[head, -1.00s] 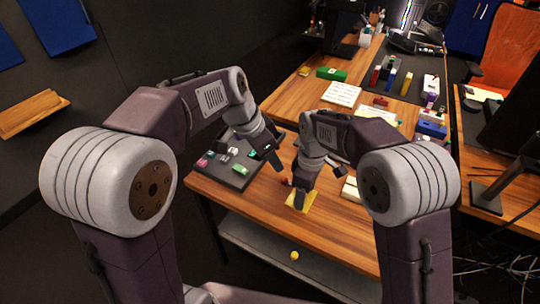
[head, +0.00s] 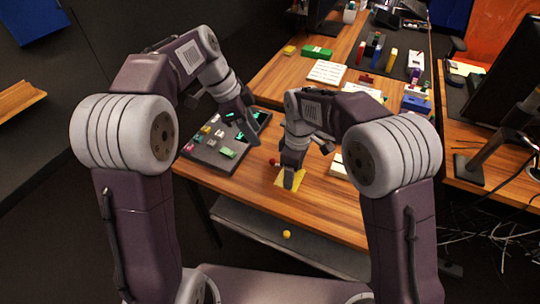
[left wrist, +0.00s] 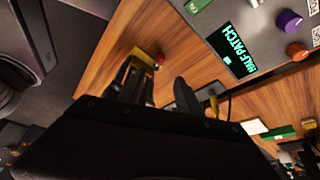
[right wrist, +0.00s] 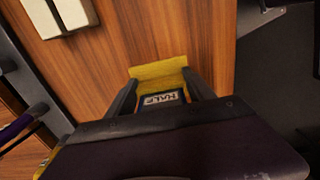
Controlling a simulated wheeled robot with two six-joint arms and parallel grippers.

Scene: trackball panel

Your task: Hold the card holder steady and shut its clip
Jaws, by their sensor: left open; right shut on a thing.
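The card holder (right wrist: 158,71) is yellow, with a dark-framed label reading HALF. It sits between the fingers of my right gripper (right wrist: 160,92), which is shut on it, low at the front of the desk. In the head view its yellow part (head: 299,178) shows around that gripper (head: 289,182), and it also shows in the left wrist view (left wrist: 148,56). I cannot tell the clip apart, nor whether it is open. My left gripper (head: 250,136) is open and empty, in the air to the left of the holder, near the panel.
A grey panel (head: 204,161) with coloured knobs and a cyan-lit screen (left wrist: 239,64) lies at the left of the desk. A red ball (head: 272,161) is close to the holder. A pale block (head: 338,168) lies right of my right gripper. A yellow ball (head: 287,234) shows below the desk edge.

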